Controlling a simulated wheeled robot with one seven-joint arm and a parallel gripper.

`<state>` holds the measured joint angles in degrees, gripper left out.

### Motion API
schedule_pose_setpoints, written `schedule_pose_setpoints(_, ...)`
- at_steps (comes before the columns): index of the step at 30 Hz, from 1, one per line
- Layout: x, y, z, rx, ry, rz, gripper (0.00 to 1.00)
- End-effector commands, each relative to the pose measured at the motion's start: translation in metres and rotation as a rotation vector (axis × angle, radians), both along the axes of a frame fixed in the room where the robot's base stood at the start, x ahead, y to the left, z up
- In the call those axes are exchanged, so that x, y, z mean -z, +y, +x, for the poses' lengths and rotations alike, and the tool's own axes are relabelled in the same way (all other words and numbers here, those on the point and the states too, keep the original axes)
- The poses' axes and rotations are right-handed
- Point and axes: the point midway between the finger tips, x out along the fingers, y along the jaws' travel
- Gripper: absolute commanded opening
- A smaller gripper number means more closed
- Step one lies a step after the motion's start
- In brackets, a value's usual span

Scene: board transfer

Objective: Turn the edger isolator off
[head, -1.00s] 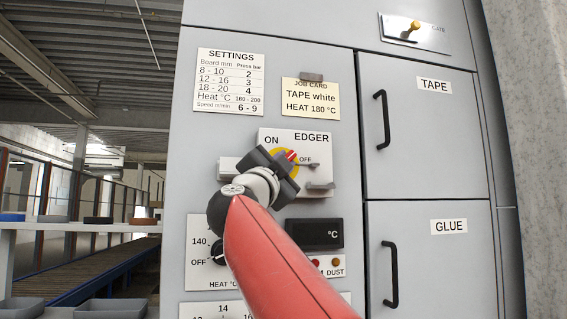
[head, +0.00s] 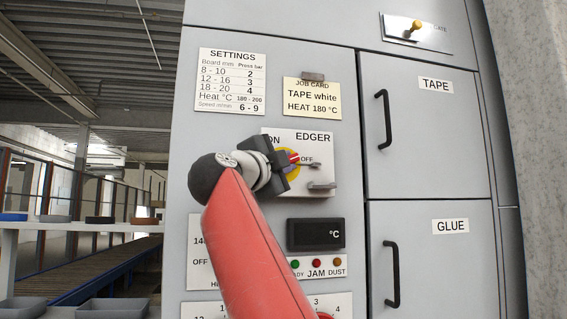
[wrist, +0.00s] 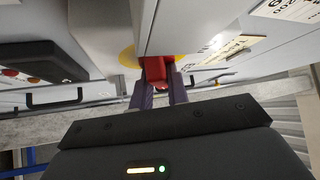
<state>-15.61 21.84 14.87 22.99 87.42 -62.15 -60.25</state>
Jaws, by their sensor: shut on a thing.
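The edger isolator has a red handle (head: 294,157) on a yellow disc (head: 291,171), on a white plate (head: 317,150) marked ON, EDGER and OFF. The visible red end lies just left of the OFF mark; the gripper hides the rest of the handle. My gripper (head: 280,157) comes from the left and is shut on the handle. In the wrist view the red handle (wrist: 157,69) sits between my gripper's fingertips (wrist: 158,88), with part of the yellow disc (wrist: 127,56) behind.
A dark °C display (head: 315,234) and a lamp strip (head: 317,267) sit below the plate. A grey peg (head: 321,186) sticks out under OFF. TAPE (head: 420,130) and GLUE (head: 425,265) doors with black handles are at right. My arm covers part of the heat dial plate.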

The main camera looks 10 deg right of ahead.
Motion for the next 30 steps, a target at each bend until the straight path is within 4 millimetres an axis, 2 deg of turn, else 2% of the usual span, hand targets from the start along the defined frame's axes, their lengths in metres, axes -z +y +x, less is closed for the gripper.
schedule_pose_setpoints(21,0.0009,-0.0011,-0.0004,0.005,0.002,0.023,0.00)
schedule_pose_setpoints(22,0.0009,-0.0011,-0.0004,0.005,0.002,0.023,0.19)
schedule_pose_setpoints(24,0.0008,-0.0010,-0.0004,0.004,0.001,0.023,0.28)
schedule_pose_setpoints(27,0.0005,-0.0008,-0.0003,0.004,0.001,0.022,0.38)
schedule_pose_setpoints(30,0.0003,-0.0006,-0.0003,0.002,0.001,0.023,0.38)
